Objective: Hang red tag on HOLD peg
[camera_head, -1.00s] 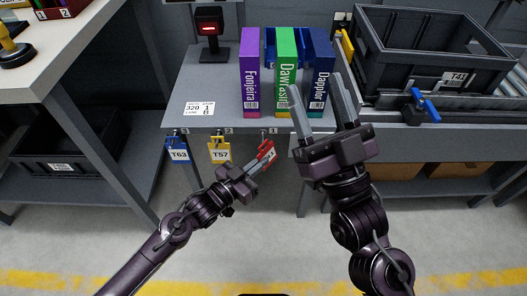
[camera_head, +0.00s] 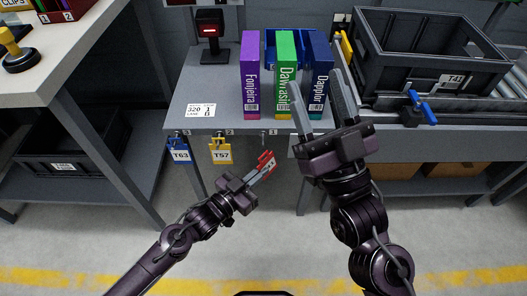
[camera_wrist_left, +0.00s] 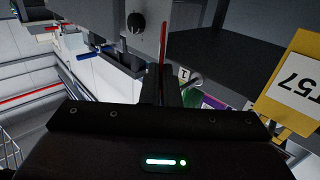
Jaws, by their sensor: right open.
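The red tag (camera_head: 266,161) is held at the tips of my left gripper (camera_head: 262,172), which is shut on it below the front edge of the grey bench. In the left wrist view the red tag (camera_wrist_left: 163,42) shows edge-on, as a thin red strip between the fingers. Peg 1 (camera_head: 263,134) is bare, just above the tag and apart from it. A blue tag T63 (camera_head: 179,151) hangs at peg 3 and a yellow tag T57 (camera_head: 221,153) at peg 2. No HOLD label is readable. My right gripper (camera_head: 343,98) is open and empty in front of the binders.
Purple (camera_head: 250,80), green (camera_head: 285,80) and navy (camera_head: 319,80) binders stand on the bench (camera_head: 200,88). A pale table (camera_head: 70,65) stands at left. The floor below the pegs is clear.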

